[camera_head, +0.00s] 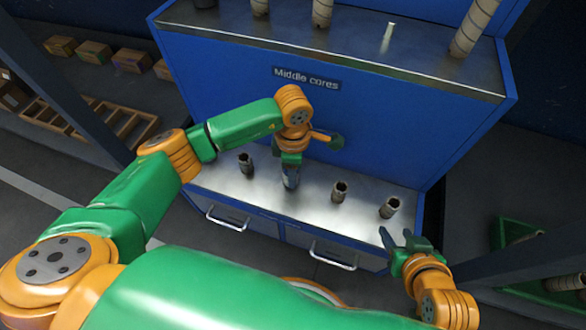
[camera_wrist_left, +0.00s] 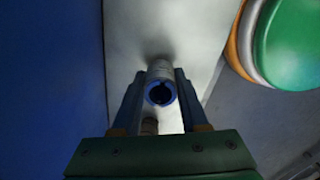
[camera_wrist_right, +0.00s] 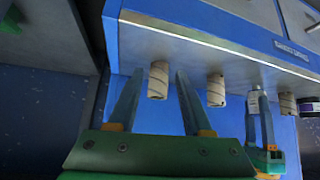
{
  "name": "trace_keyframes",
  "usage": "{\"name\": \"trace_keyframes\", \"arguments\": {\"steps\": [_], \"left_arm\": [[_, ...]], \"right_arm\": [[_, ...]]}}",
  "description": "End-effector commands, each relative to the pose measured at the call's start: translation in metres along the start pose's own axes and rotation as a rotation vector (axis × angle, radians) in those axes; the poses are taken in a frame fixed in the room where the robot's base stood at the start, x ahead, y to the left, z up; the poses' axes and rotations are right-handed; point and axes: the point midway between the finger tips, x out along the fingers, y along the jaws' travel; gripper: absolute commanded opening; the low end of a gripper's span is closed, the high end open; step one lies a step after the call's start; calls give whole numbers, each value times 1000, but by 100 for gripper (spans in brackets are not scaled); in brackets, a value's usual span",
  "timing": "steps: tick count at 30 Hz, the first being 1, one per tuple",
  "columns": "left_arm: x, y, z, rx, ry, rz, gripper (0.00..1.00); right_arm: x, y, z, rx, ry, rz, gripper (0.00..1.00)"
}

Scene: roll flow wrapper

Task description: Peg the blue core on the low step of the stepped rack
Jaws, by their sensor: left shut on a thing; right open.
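The blue core (camera_head: 290,180), a pale tube with a blue inner ring at its end (camera_wrist_left: 161,93), stands roughly upright between the fingers of my left gripper (camera_head: 289,170). The gripper is shut on it from above. The core is at the low step (camera_head: 316,182) of the stepped rack (camera_head: 385,115), between two brown cores. My right gripper (camera_head: 405,240) is open and empty, in front of the low step's right end.
Brown cores stand on the low step at left (camera_head: 246,163), middle right (camera_head: 340,190) and right (camera_head: 389,207). The upper step (camera_head: 350,45) holds several taller cores and a bare peg (camera_head: 388,38). A green bin (camera_head: 515,235) stands at right, a wooden crate (camera_head: 100,118) at left.

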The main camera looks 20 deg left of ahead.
Motion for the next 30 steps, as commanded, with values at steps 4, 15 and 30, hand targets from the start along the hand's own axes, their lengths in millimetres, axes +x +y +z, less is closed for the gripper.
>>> {"name": "trace_keyframes", "arguments": {"steps": [4, 15, 30], "left_arm": [[8, 0, 0, 0, 1, 0, 0], [8, 0, 0, 0, 0, 0, 0], [10, 0, 0, 0, 0, 0, 73]], "right_arm": [[5, 0, 5, 0, 0, 0, 50], [5, 0, 5, 0, 0, 0, 50], [7, 0, 6, 0, 0, 0, 50]]}}
